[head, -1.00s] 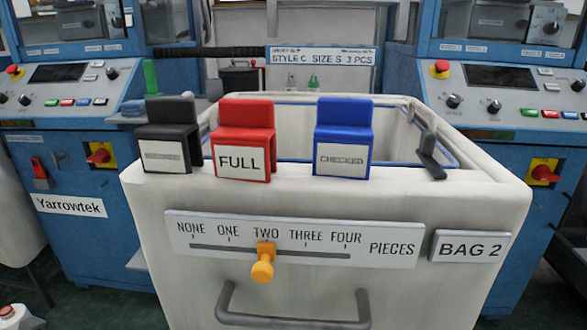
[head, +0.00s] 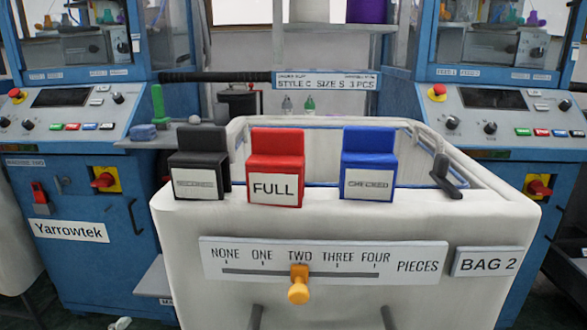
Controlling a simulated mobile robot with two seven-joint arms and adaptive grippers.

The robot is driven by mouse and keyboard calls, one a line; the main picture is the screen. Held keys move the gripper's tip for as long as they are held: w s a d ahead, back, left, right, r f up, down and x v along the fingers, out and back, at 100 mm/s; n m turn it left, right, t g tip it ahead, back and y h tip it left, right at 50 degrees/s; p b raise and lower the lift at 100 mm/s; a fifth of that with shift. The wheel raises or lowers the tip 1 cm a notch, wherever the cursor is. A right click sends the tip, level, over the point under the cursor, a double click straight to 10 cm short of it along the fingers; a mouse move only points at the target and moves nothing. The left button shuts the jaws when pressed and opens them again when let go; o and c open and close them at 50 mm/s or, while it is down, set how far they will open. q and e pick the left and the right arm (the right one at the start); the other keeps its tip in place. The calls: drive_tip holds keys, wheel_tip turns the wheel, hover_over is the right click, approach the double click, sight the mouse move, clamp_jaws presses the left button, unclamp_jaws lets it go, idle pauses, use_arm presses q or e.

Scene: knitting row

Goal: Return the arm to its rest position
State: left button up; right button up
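Neither gripper and no part of either arm shows in the head view. A white bin (head: 350,225) labelled BAG 2 stands straight ahead. On its front rim sit a black clip (head: 199,162), a red clip (head: 276,168) marked FULL and a blue clip (head: 369,163), side by side and upright. A slider plate (head: 323,262) on the bin's front reads NONE to FOUR PIECES. Its orange knob (head: 299,285) stands at TWO.
Blue machines with control panels stand left (head: 105,235) and right (head: 498,100) of the bin. A dark bar with a sign (head: 326,82) reading STYLE C SIZE S 3 PCS spans behind it. A small dark lever (head: 445,177) sits at the bin's right rim.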

use_arm(q)
drive_tip(key=s+a+f+n+g+y, duration=0.1)
drive_tip(key=s+f+n+g+y, duration=0.3)
drive_tip(key=f, duration=0.3)
drive_tip(key=s+f+n+g+y, duration=0.1)
drive_tip(key=f+n+g, duration=0.2)
drive_tip(key=f+n, duration=0.35)
drive_tip(key=s+d+f+n+g, duration=0.1)
drive_tip(key=s+d+f+g, duration=0.2)
drive_tip(key=s+f, duration=0.1)
drive_tip(key=s+d+f+n+g+p, duration=0.1)
drive_tip(key=s+d+f+n+g, duration=0.1)
drive_tip(key=s, duration=0.5)
drive_tip(key=shift+s+d+f+g+h, duration=0.25)
drive_tip(key=shift+d+f+g+h, duration=0.25)
drive_tip(key=shift+f+g, duration=0.5)
use_arm(e)
drive_tip(key=f, duration=0.3)
drive_tip(key=shift+w+a+f, duration=0.25)
drive_tip(key=shift+a+f, duration=0.05)
drive_tip(key=shift+a, duration=0.1)
use_arm(q)
drive_tip(key=shift+r+n, duration=0.1)
drive_tip(key=shift+n, duration=0.15)
use_arm(e)
drive_tip(key=shift+s+d+r, duration=0.1)
drive_tip(key=shift+d, duration=0.1)
drive_tip(key=shift+s, duration=0.35)
drive_tip(key=shift+c, duration=0.7)
